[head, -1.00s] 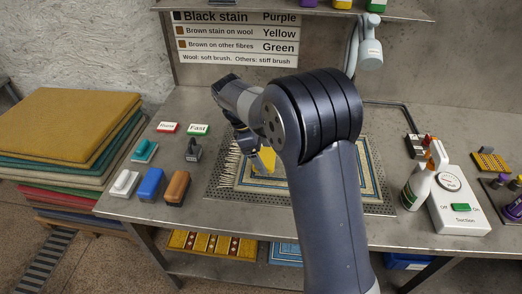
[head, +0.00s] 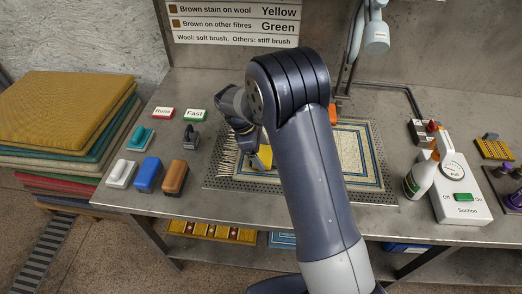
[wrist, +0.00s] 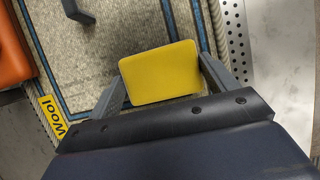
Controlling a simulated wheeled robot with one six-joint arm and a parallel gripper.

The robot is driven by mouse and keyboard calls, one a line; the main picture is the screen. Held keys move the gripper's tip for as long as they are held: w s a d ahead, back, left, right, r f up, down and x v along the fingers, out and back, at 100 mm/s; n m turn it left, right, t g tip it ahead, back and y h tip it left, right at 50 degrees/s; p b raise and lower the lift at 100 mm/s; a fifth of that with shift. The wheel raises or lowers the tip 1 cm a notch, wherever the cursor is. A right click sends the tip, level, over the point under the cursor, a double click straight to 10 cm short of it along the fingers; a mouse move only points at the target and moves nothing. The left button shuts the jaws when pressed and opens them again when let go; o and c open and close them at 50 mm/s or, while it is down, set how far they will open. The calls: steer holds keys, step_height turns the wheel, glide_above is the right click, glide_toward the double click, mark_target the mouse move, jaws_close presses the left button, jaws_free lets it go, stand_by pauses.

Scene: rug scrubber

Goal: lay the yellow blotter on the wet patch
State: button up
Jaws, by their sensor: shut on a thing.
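The yellow blotter (wrist: 160,72) is a flat rounded rectangle between the two fingers of my gripper (wrist: 163,80) in the wrist view. The gripper is shut on it. In the head view the blotter (head: 264,157) shows beside my arm, over the left part of the cream rug (head: 353,150) with blue borders. The rug also lies under the blotter in the wrist view (wrist: 125,25). I cannot tell whether the blotter touches the rug. No wet patch can be made out; my arm and the blotter hide part of the rug.
The rug lies on a perforated grate (head: 385,198). A spray bottle (head: 421,175) and a suction box (head: 460,195) stand at right. White, blue (head: 147,175) and brown brushes stand at front left. A yellow "Wool" tag (wrist: 51,116) and an orange object (wrist: 14,50) show in the wrist view.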

steer(key=shift+f, duration=0.15)
steer(key=shift+f, duration=0.1)
steer(key=o, duration=0.9)
steer(key=b+v, duration=0.1)
steer(key=v, duration=1.1)
steer(key=shift+b, duration=0.3)
